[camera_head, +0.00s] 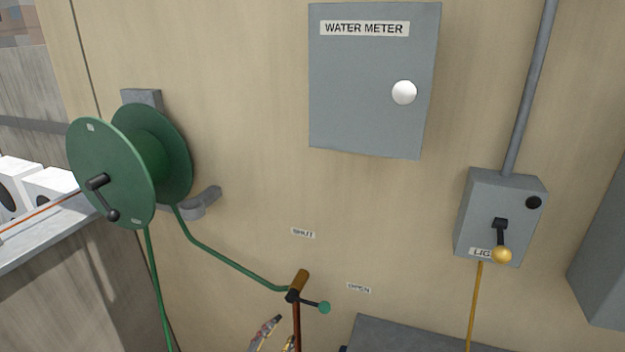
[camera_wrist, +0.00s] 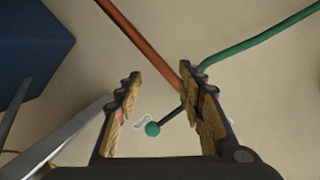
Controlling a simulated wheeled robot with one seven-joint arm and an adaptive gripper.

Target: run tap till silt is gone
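The tap (camera_head: 297,288) is on the tan wall, on a brown pipe with a green hose running to it. Its black lever ends in a green ball (camera_head: 324,307) and points right and slightly down, toward the OPEN label (camera_head: 359,287); the SHUT label (camera_head: 303,232) is above. My gripper (camera_head: 277,333) is open and empty, just below the tap at the bottom edge. In the wrist view, the ball (camera_wrist: 152,129) shows between the spread fingers (camera_wrist: 160,88), with no visible grip. The tap's outlet and any water are not visible.
A green hose reel (camera_head: 110,172) with a crank hangs at left. The grey WATER METER box (camera_head: 365,110) is above, and a grey switch box (camera_head: 490,215) with a yellow-knobbed lever is at right. A grey surface (camera_head: 400,338) lies low, right of the tap.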

